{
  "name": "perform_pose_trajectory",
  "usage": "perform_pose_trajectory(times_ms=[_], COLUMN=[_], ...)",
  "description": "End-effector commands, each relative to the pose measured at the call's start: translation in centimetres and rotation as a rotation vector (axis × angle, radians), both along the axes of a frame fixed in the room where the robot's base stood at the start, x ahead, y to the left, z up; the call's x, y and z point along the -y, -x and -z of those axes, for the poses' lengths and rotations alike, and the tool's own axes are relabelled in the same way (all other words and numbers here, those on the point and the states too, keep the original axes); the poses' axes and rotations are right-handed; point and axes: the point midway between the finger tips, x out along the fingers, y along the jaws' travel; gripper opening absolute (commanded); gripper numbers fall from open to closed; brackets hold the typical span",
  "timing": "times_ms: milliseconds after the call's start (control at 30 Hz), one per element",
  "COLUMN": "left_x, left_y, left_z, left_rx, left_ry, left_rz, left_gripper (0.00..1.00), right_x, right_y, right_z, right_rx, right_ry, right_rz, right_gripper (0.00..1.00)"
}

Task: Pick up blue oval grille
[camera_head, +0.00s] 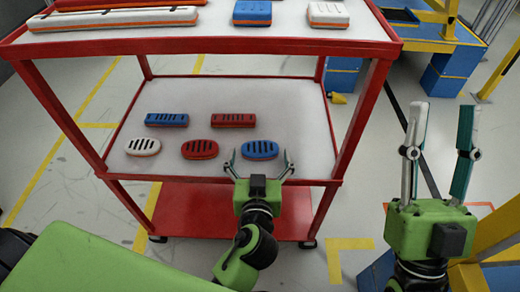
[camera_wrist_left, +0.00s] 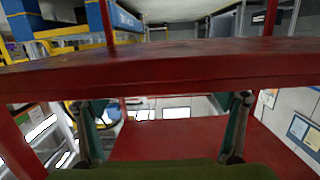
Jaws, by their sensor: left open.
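The blue oval grille (camera_head: 260,149), with dark slots and an orange-red lower rim, lies at the front edge of the cart's middle shelf (camera_head: 160,90). My left gripper (camera_head: 258,164) is open, with one finger to each side of the grille's near part in the head view. I cannot tell whether the fingers touch it. In the left wrist view, the open fingers of this gripper (camera_wrist_left: 168,104) show behind or below a red shelf edge (camera_wrist_left: 160,65), and the grille is not seen there. My right gripper (camera_head: 440,125) is open and empty, off the cart's right side.
Beside the grille lie a red oval grille (camera_head: 200,149) and a white oval one (camera_head: 143,147). Behind are blue (camera_head: 167,120) and red (camera_head: 234,120) rectangular grilles. The top shelf (camera_head: 210,30) overhangs, and a red front post (camera_head: 348,150) stands right.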

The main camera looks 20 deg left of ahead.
Motion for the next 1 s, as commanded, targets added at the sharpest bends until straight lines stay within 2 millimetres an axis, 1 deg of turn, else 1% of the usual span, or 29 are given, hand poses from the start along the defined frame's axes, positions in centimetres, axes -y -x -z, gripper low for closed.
perform_pose_trajectory(times_ms=[33,100,200,467,500,567,600,633,667,1000], left_x=[-0.3,-0.5,-0.8,-0.8,-0.8,-0.8,-0.8,-0.8,-0.8,-0.8], left_y=[-0.9,-1.8,-2.6,-2.9,-2.9,-2.9,-2.9,-2.9,-2.9,-2.9], left_z=[0.1,0.3,0.5,0.6,0.6,0.6,0.6,0.6,0.6,0.5], left_rx=[0.003,0.003,0.001,-0.001,-0.001,0.000,0.000,0.000,0.000,0.000], left_ry=[-0.004,-0.004,-0.002,-0.001,-0.001,-0.001,-0.001,-0.001,-0.001,-0.001], left_rz=[0.001,0.002,0.000,0.000,0.000,0.000,0.000,0.000,0.000,0.000], left_gripper=[0.88,0.88,0.88,0.88,0.82,0.67,0.56,0.49,0.45,0.45], right_x=[0.0,0.1,0.1,0.2,0.2,0.2,0.2,0.2,0.2,0.2], right_y=[0.2,0.7,1.1,1.3,1.3,1.3,1.3,1.2,1.2,1.2], right_z=[0.0,-0.5,-0.8,-0.9,-0.9,-0.9,-0.9,-0.9,-0.9,-0.9], right_rx=[0.008,0.042,0.064,0.070,0.070,0.070,0.069,0.069,0.069,0.067], right_ry=[-0.003,-0.013,-0.020,-0.022,-0.022,-0.022,-0.022,-0.022,-0.022,-0.021], right_rz=[-0.001,-0.004,-0.005,-0.006,-0.006,-0.006,-0.006,-0.006,-0.006,-0.006], right_gripper=[0.40,0.40,0.40,0.40,0.40,0.40,0.40,0.40,0.40,0.40])
